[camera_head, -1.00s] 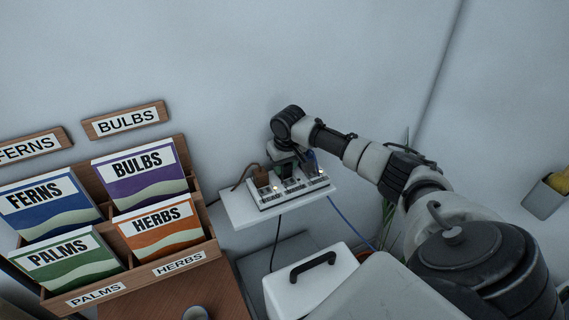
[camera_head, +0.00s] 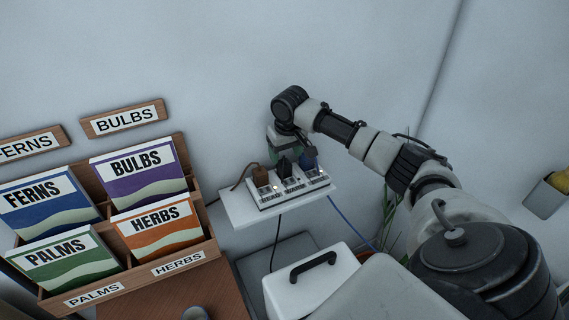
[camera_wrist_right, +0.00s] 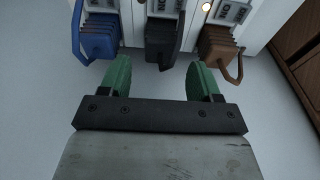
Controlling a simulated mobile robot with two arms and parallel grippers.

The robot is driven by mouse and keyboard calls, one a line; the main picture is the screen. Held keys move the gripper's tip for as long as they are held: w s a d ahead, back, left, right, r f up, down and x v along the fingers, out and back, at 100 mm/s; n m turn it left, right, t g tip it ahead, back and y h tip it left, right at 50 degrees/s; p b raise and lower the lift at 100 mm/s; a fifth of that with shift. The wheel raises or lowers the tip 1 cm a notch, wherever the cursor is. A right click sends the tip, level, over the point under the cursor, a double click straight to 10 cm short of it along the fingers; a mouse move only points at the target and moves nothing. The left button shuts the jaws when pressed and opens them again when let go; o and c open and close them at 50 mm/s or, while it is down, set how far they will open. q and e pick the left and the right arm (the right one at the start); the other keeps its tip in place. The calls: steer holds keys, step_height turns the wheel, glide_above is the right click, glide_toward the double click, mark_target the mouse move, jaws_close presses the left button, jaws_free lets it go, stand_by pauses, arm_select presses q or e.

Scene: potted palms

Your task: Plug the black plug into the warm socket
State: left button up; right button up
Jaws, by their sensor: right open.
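A white power strip (camera_head: 268,202) sits on a small white wall shelf. The black plug (camera_head: 285,167) stands in its middle place, between a brown plug (camera_head: 261,176) and a blue plug (camera_head: 308,158). In the right wrist view the black plug (camera_wrist_right: 163,40) is upright against the strip, with the blue plug (camera_wrist_right: 99,38) left and the brown plug (camera_wrist_right: 217,45) right. My right gripper (camera_wrist_right: 160,72) is open, its green fingertips apart and just short of the black plug, with nothing between them. Which socket is the warm one I cannot tell. My left gripper is not in view.
The white shelf (camera_head: 236,209) has bare room at its left end. A blue cable (camera_head: 345,219) and a dark cable hang below. A white box with a black handle (camera_head: 313,266) stands under it. A wooden seed-packet rack (camera_head: 213,250) stands at left.

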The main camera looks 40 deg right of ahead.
step_height(320, 180, up, 7)
steer(key=s, duration=0.1)
steer(key=shift+a+b, duration=0.15)
steer(key=shift+b, duration=0.25)
steer(key=shift+f, duration=0.15)
